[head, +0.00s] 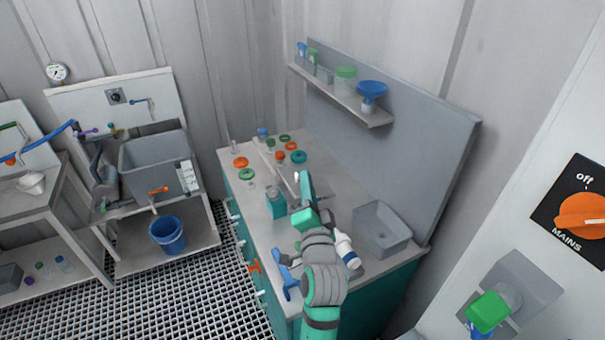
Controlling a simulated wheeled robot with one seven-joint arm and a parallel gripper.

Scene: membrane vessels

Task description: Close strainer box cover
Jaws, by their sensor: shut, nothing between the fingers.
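My gripper (298,177) is at the far end of my teal and grey arm, over the middle of the teal-fronted counter (330,160). It is shut, and nothing shows between its fingers. A small box or jar with a teal lower part (276,204) stands on the counter just left of my gripper. A grey open-topped bin (383,230) sits at the counter's right end, right of my arm. I cannot tell which container is the strainer box. Its cover is not clearly seen, and my arm hides part of the counter.
Several coloured lids, including an orange one (240,162), lie on the counter's back left. A wall shelf (345,105) holds containers above it. A large grey tub (155,165) stands at left, with a blue bucket (168,236) below. Grated floor (190,300) is open in front.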

